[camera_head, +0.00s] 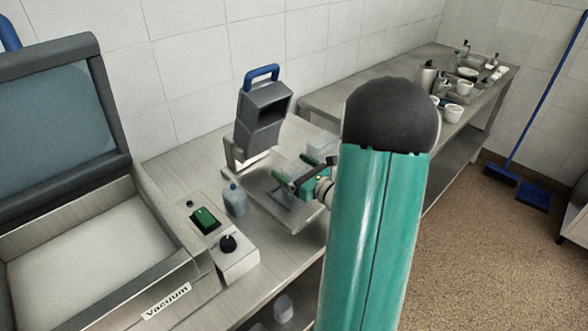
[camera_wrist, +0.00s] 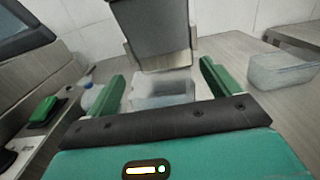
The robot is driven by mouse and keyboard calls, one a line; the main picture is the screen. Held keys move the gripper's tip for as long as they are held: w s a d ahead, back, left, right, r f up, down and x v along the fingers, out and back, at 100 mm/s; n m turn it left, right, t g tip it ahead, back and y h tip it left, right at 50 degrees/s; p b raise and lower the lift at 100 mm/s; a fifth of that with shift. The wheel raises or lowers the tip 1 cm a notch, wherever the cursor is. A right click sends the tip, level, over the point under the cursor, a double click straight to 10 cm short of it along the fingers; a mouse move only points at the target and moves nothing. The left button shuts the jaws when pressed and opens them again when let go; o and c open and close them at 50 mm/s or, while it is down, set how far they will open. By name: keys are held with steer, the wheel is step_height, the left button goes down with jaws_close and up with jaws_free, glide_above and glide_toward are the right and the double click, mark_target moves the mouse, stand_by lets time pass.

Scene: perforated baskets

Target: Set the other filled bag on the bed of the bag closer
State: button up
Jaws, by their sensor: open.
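The bag closer (camera_head: 262,118) is a grey, hooded device with a blue handle; its dark front also shows in the wrist view (camera_wrist: 150,28). Its flat metal bed (camera_head: 262,186) extends toward my gripper. My gripper (camera_head: 293,169) is open above the bed, its green fingers pointing at the closer. A clear, box-like filled bag (camera_wrist: 165,92) lies between the fingers (camera_wrist: 163,72) in the wrist view, apparently on the bed. A gap shows beside each finger. A second clear, box-like item (camera_wrist: 282,70) sits on the counter to the right. My arm hides part of the bench.
A vacuum machine (camera_head: 165,290) with raised lid stands left, with a green switch (camera_head: 205,218) and a knob box (camera_head: 235,262). A small bluish bottle (camera_head: 235,200) stands close left of the bed. Another counter with cups (camera_head: 453,113) is behind right.

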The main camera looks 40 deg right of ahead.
steer(key=s, duration=1.2)
steer(key=shift+d, duration=0.2)
